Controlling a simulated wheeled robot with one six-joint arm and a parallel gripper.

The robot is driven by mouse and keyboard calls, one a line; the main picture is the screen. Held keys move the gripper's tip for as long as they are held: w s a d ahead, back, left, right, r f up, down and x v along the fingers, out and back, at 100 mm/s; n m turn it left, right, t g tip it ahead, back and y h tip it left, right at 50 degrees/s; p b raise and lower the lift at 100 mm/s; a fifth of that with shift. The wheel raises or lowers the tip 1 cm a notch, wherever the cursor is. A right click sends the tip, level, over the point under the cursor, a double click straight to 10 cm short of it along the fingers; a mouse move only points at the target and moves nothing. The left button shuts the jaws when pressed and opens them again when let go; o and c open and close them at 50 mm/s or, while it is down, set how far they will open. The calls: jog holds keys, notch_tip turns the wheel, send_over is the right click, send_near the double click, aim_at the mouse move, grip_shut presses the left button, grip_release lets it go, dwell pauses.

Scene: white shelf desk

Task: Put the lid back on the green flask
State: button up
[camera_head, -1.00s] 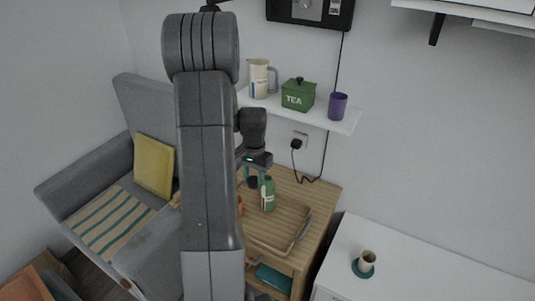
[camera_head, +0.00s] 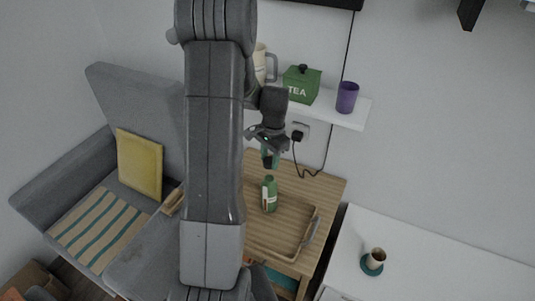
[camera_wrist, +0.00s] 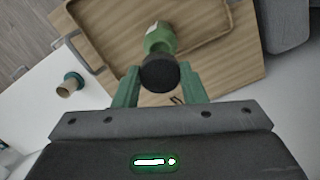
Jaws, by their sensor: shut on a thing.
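The green flask (camera_head: 269,197) stands upright on the wooden side table, and its top shows partly in the wrist view (camera_wrist: 158,38). My gripper (camera_head: 269,158) is shut on the black lid (camera_head: 268,163) and holds it above the flask, with a gap between lid and flask in the head view. In the wrist view the dark round lid (camera_wrist: 160,72) sits between the green fingers and covers part of the flask behind it. I cannot tell whether lid and flask are exactly in line.
A wooden tray (camera_head: 309,234) is on the side table. Above at the back, a white shelf (camera_head: 347,120) bears a jug, a green tea tin (camera_head: 301,85) and a purple cup (camera_head: 347,97). A plug and cable hang behind.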

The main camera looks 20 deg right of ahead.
aim_at(269, 178)
jog(key=shift+f+b, duration=1.9)
jog(key=shift+f, duration=1.15)
jog(key=shift+f, duration=0.1)
jog(key=o, duration=1.5)
jog(key=shift+a+r+p, duration=0.1)
jog(key=shift+r+p, duration=2.15)
jog(key=shift+r, duration=1.3)
grip_shut()
